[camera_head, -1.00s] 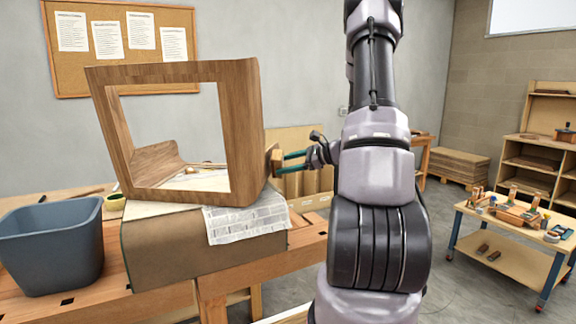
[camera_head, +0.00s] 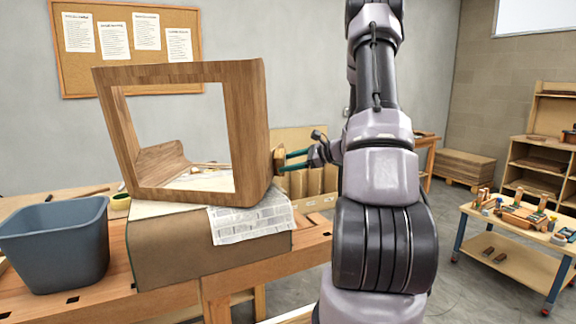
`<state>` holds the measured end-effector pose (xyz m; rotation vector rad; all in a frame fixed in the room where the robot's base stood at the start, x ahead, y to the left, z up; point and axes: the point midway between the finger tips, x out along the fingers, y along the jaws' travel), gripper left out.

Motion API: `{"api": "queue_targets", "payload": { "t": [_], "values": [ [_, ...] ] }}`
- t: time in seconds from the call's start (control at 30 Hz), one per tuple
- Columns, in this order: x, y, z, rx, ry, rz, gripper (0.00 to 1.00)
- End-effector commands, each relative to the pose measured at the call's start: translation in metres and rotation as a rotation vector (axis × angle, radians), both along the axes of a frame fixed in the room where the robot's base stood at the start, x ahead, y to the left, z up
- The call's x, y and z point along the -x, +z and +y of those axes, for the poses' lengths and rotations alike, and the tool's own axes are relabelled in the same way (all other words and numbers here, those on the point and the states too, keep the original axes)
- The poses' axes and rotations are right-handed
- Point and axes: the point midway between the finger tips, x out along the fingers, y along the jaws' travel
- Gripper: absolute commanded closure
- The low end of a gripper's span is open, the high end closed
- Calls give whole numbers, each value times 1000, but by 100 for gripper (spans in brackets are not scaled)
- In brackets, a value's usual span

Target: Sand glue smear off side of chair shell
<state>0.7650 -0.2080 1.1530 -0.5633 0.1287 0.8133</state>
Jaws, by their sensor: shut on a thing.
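The chair shell (camera_head: 250,130) is a bent wooden frame with a large square opening. It stands on a padded block (camera_head: 175,250) on the workbench. My gripper (camera_head: 284,159) is at the shell's right side, its green fingers shut on a small wooden sanding block (camera_head: 278,160). The block is against or very close to the shell's right side; I cannot tell if it touches. The glue smear cannot be made out from here.
A grey bin (camera_head: 55,245) stands at the left on the workbench (camera_head: 220,284). Newspaper (camera_head: 248,222) drapes over the padded block. A tool cart (camera_head: 515,225) and shelves (camera_head: 545,150) are at the right. Open floor lies between bench and cart.

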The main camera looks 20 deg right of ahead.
Motion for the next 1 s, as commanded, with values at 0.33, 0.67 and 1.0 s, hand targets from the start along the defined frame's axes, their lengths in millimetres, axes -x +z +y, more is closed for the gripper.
{"api": "queue_targets", "payload": {
  "t": [0.33,0.67,1.0],
  "values": [
    [-13,0,-9,0,1,1,91],
    [-37,0,-21,0,1,1,91],
    [-51,0,-29,-1,0,-1,91]
  ]
}}
